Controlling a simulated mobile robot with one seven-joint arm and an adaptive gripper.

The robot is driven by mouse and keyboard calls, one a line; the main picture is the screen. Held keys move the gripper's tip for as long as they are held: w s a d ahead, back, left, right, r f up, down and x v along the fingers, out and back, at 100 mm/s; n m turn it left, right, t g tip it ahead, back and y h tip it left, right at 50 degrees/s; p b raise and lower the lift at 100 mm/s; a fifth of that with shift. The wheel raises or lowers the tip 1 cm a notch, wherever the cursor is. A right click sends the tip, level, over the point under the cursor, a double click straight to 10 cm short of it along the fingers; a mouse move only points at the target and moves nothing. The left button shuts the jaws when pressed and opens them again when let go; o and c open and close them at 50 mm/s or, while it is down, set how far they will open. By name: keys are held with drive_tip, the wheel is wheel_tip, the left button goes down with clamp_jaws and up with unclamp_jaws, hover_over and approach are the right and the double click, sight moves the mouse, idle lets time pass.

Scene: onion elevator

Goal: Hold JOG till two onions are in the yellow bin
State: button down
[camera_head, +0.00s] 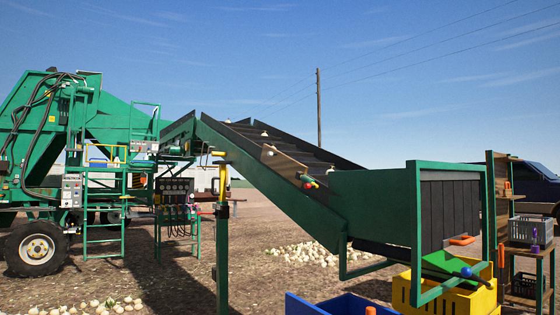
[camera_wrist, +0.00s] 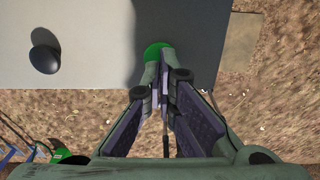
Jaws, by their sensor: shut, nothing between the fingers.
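In the wrist view my gripper (camera_wrist: 160,72) is shut and empty. Its fingertips overlap the lower edge of a round green button (camera_wrist: 153,48) on a grey panel (camera_wrist: 90,60); I cannot tell whether they press it. No JOG label is readable. In the head view the yellow bin (camera_head: 402,293) stands at the lower right under the elevator's end, and its inside is mostly hidden. A few pale onions show on the dark elevator belt, one near its top (camera_head: 264,133) and one lower down (camera_head: 331,168). My gripper is not visible in the head view.
A black knob (camera_wrist: 45,59) sits left of the green button. A blue bin (camera_head: 330,305) stands left of the yellow bin. A green chute with a blue ball-shaped part (camera_head: 466,272) is above the yellow bin. Onions lie piled on the ground (camera_head: 308,254). A wooden shelf holds crates (camera_head: 531,230).

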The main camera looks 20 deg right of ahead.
drive_tip(key=shift+f, duration=0.15)
drive_tip(key=shift+f+b, duration=1.15)
drive_tip(key=shift+f, duration=0.05)
idle(2.8)
wheel_tip(320, 180, up, 7)
drive_tip(key=p, duration=0.4)
drive_tip(key=shift+r, duration=0.1)
idle(0.9)
